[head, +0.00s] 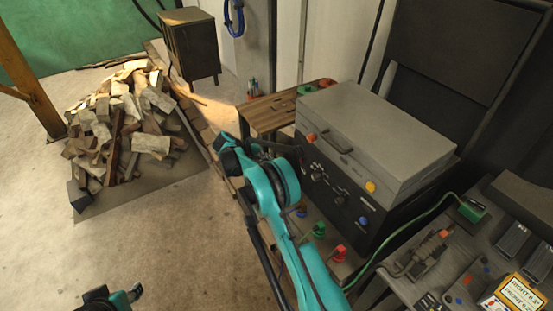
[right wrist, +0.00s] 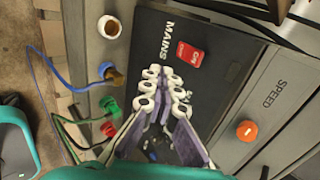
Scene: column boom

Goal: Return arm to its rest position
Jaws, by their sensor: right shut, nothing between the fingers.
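My right arm (head: 292,235) rises from the bottom of the head view and bends at its teal elbow in front of the grey control box (head: 375,130). Its gripper is hidden or too unclear to make out there. In the right wrist view my right gripper (right wrist: 166,84) is shut and empty, its white-jointed fingers together over a dark panel (right wrist: 165,35) marked MAINS. A red ON label (right wrist: 190,58) lies just beyond the fingertips; contact cannot be told. A small black and teal part of my left arm (head: 110,298) shows at bottom left; its gripper is out of view.
Red and green plugs (head: 338,252) are below the box, close to my right arm. A green cable (head: 410,226) runs to the cluttered bench (head: 405,290) at right. A woodpile (head: 125,125) stands at left. The floor (head: 165,240) between is clear.

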